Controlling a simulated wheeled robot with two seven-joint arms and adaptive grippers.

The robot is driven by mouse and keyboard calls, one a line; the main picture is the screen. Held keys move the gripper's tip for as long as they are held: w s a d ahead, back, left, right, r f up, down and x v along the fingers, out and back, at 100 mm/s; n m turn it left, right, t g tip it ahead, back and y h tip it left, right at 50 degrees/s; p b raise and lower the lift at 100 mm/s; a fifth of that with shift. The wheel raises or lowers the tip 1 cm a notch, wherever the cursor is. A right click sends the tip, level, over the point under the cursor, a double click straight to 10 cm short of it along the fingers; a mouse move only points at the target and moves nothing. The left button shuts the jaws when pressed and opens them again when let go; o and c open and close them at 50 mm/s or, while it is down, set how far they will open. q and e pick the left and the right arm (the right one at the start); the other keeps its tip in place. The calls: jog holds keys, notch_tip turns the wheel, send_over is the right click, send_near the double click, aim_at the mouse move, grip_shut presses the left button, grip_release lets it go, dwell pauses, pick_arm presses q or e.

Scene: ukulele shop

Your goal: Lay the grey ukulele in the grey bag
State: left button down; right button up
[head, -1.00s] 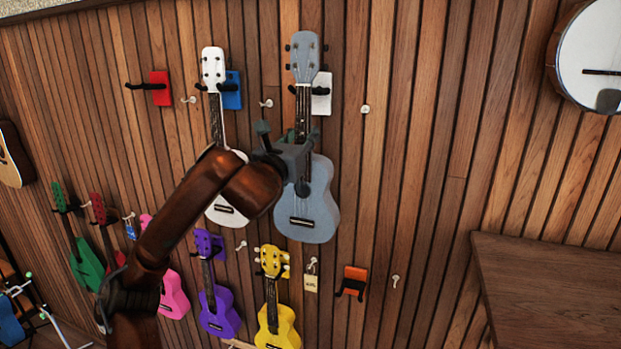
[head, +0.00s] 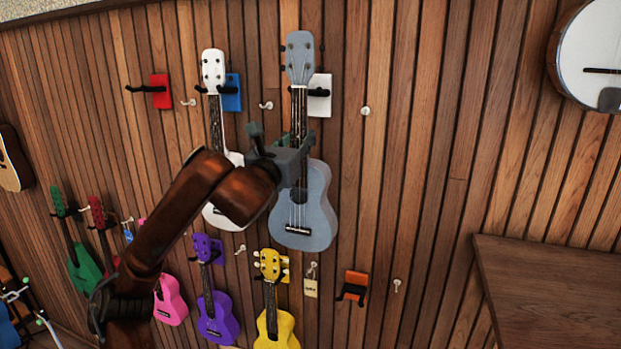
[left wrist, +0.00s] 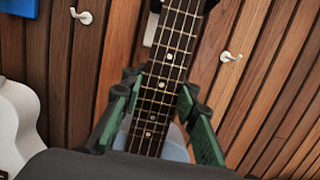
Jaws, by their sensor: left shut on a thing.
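The grey ukulele (head: 315,215), bluish grey with a dark fretboard, is upright in front of the wood-slat wall. Its head is beside the white wall hanger (head: 321,105); I cannot tell whether it still rests on the prongs. My left gripper (head: 302,158) is shut on its neck, just above the body. In the left wrist view, the green-padded fingers (left wrist: 158,95) lie on both sides of the neck (left wrist: 165,60). The gripper hides part of the neck and upper body. The grey bag is not in view. My right gripper is not in view.
A white ukulele (head: 212,72) hangs close on the left, partly behind my arm. Purple (head: 217,320) and yellow (head: 277,330) ukuleles hang below, near an empty orange hanger (head: 353,285). A banjo (head: 595,50) hangs upper right. A bare wooden top (head: 550,290) is at lower right.

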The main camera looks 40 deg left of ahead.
pick_arm(q)
jog(key=shift+r+b+v, duration=0.15)
jog(key=shift+b+v, duration=0.4)
jog(key=shift+v, duration=0.4)
jog(key=shift+r+b+v, duration=0.1)
jog(key=shift+b+v, duration=0.4)
jog(key=shift+v, duration=0.45)
jog(key=shift+b+v, duration=0.35)
jog(key=shift+v, duration=0.6)
jog(key=shift+r, duration=0.1)
